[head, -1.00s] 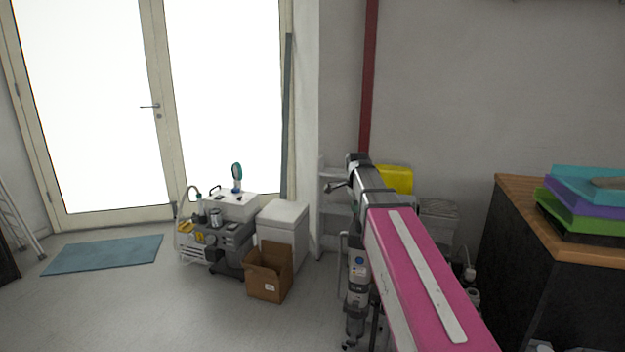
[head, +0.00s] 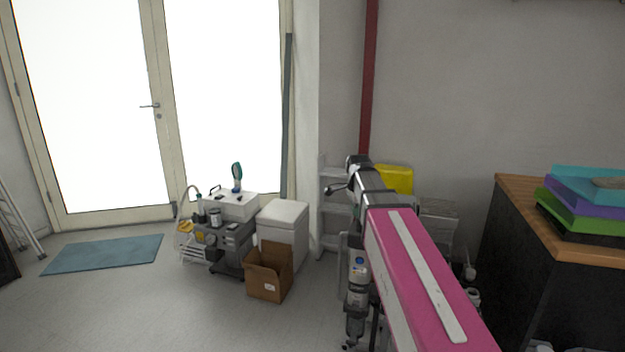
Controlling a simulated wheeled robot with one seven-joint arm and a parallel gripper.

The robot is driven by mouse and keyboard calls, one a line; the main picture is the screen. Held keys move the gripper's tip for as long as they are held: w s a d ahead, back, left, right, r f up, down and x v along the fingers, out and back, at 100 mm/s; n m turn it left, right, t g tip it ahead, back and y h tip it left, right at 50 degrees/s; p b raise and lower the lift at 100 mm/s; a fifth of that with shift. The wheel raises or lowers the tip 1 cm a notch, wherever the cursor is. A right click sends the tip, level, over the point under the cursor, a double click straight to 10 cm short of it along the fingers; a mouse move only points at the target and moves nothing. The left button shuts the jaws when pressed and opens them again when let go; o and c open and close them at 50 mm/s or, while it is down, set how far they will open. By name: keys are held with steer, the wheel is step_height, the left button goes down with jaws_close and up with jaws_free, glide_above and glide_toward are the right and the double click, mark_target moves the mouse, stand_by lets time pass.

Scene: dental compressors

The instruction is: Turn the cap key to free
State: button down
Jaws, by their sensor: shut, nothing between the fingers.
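My gripper (head: 350,345) hangs low at the bottom edge of the head view, at the foot of a grey vertical link. It is small and dark; its fingers look shut, with nothing seen in them. My pink arm covers much of the area behind it. No cap key can be made out. A grey machine (head: 226,242) that may be a compressor stands on the floor at left, well apart from my gripper. Pale equipment (head: 438,222) shows partly behind my arm at right; most of it is hidden.
An open cardboard box (head: 268,277) and a white cabinet (head: 284,232) stand beside the grey machine. A wooden-topped counter (head: 513,205) with coloured trays (head: 588,194) is at right. A yellow object (head: 396,178) shows behind my arm. The floor at front left is clear, with a blue mat (head: 105,254).

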steer(key=shift+s+d, duration=0.25)
steer(key=shift+s, duration=0.3)
steer(key=shift+s+a+f, duration=0.1)
steer(key=shift+a, duration=0.05)
stand_by(0.4)
steer(key=shift+s+a, duration=0.1)
steer(key=shift+a, duration=0.05)
steer(key=r, duration=0.4)
steer(key=s+r, duration=0.1)
steer(key=r, duration=0.1)
steer(key=shift+a, duration=0.2)
